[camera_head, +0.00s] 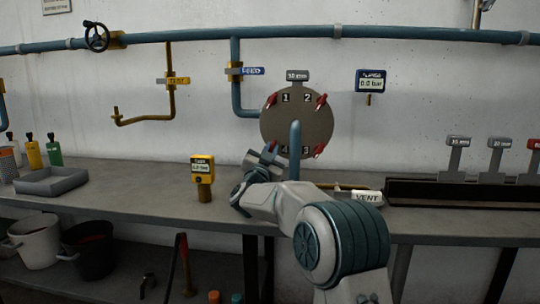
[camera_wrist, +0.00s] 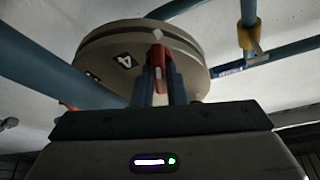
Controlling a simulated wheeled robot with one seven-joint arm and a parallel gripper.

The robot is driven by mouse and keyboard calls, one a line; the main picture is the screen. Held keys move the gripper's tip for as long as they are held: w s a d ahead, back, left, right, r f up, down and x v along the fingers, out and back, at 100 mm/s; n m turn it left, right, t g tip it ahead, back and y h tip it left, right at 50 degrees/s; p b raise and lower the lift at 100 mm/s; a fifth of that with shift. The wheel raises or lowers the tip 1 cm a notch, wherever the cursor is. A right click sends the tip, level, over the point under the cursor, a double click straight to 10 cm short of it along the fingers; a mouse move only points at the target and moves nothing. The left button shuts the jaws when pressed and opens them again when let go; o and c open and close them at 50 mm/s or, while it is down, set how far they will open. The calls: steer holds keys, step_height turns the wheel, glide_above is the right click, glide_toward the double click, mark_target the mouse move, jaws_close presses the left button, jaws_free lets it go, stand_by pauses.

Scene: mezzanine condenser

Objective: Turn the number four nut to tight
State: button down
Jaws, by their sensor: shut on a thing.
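The round brown plate (camera_head: 296,116) hangs on the wall with numbers by its red nuts. The red nuts of numbers one (camera_head: 270,100), two (camera_head: 321,101) and three (camera_head: 318,150) show around its rim. In the wrist view the plate (camera_wrist: 100,56) is seen from below, with the number 4 label (camera_wrist: 124,61) left of a red nut (camera_wrist: 157,58). My gripper (camera_head: 268,154) is at the plate's lower left. In the wrist view my gripper (camera_wrist: 163,88) is shut with its fingers on either side of that red nut.
A blue pipe (camera_head: 185,37) runs along the wall, with a blue branch (camera_head: 236,85) left of the plate. A wall gauge (camera_head: 370,82) reads 0.0 bar.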

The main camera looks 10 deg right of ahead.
steer(key=shift+f+m+g+h, duration=0.15)
steer(key=shift+m+g+h, duration=0.2)
steer(key=shift+m, duration=0.75)
steer(key=c, duration=1.5)
jaws_free()
steer(key=shift+o, duration=0.2)
steer(key=shift+a, duration=0.1)
steer(key=p+v, duration=0.1)
steer(key=v, duration=1.2)
steer(key=shift+s+a, duration=0.25)
steer(key=shift+s, duration=0.05)
